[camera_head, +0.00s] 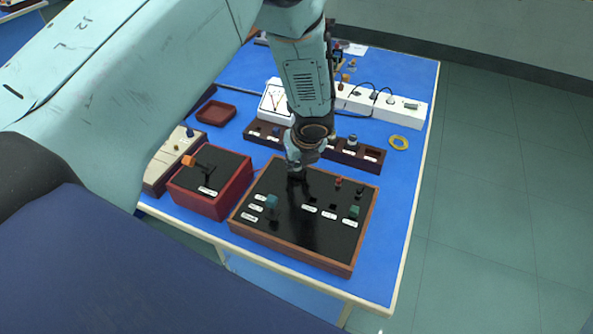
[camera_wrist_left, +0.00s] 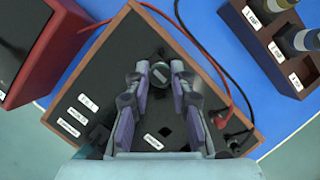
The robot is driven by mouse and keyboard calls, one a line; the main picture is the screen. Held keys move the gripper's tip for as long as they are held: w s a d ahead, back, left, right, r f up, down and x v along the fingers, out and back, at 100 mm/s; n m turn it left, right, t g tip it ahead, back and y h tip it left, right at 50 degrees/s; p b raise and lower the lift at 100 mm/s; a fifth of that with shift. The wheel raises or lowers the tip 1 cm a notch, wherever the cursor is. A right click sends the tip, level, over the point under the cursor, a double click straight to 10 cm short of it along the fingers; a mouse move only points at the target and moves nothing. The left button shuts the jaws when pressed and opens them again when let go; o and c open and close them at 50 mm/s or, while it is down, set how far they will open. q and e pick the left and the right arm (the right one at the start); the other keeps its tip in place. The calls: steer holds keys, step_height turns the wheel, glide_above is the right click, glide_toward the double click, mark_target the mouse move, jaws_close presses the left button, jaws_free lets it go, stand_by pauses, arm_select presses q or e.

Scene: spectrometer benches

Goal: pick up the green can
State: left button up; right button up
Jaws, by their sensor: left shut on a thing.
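My left gripper (camera_head: 297,170) points down over the black wood-framed board (camera_head: 300,255). In the left wrist view its fingers are closed on a small round can with a dark grey-green top (camera_wrist_left: 159,72), which looks to be the green can. In the head view the gripper hides most of it. It is over the far part of the board; I cannot tell whether it touches it. Two teal pieces, one left (camera_head: 271,201) and one right (camera_head: 354,211), stand apart on the board. My right gripper is not in view.
A red box (camera_head: 212,190) stands left of the board. Red (camera_wrist_left: 190,38) and black leads run close beside the gripper. The blue tabletop is bare at right.

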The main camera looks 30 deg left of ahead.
mark_target(298, 164)
arm_select(q)
jaws_close()
steer(key=shift+d, duration=0.1)
step_height(298, 164, up, 13)
steer(key=p, duration=0.6)
stand_by(0.4)
